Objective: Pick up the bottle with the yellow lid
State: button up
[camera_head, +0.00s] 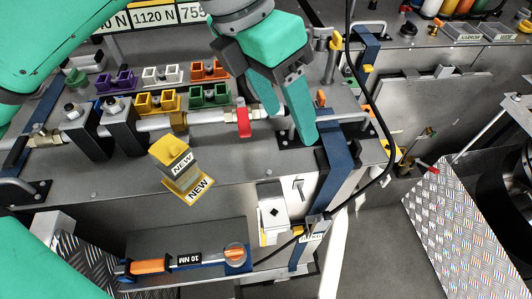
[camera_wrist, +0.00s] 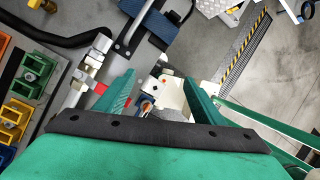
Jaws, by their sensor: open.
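My gripper (camera_head: 288,128) is open and empty, pointing down over the right part of the grey bench, near a red valve handle (camera_head: 243,122). In the wrist view its two green fingers (camera_wrist: 158,82) stand apart, with a white box (camera_wrist: 172,92) visible far below between them. I cannot make out for sure a bottle with a yellow lid. Coloured round containers (camera_head: 432,8), some orange, green and yellow, stand at the top right of the head view, cut by the frame edge. They are well apart from my gripper.
Coloured clamp blocks (camera_head: 158,103) and pipe fittings fill the bench left of my gripper. A yellow and grey block labelled NEW (camera_head: 174,157) is at the bench front. A torque wrench (camera_head: 185,261) lies on a lower shelf. A black cable (camera_head: 389,150) hangs right of my gripper.

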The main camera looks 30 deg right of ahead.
aim_at(177, 165)
jog(key=w+a+n+y, duration=0.1)
jog(key=w+a, duration=0.1)
jog(key=a, duration=0.3)
jog(key=w+a+f+n+t+y, duration=0.1)
jog(key=w+a, duration=0.2)
jog(key=a, duration=0.3)
jog(key=w+a+n+y, duration=0.1)
jog(key=w+a, duration=0.1)
jog(key=a, duration=0.4)
jog(key=shift+w+f+n+t, duration=0.15)
jog(key=shift+w+n+t, duration=0.05)
jog(key=shift+n+t, duration=0.1)
jog(key=shift+a+f+y, duration=0.2)
jog(key=shift+f+y, duration=0.05)
jog(key=shift+y, duration=0.05)
notch_tip(177, 165, down, 5)
jog(key=shift+f, duration=0.2)
jog(key=f, duration=0.5)
jog(key=shift+s, duration=0.2)
jog(key=shift+c, duration=0.2)
jog(key=c, duration=1.4)
jog(key=shift+r, duration=0.1)
jog(key=shift+c, duration=0.2)
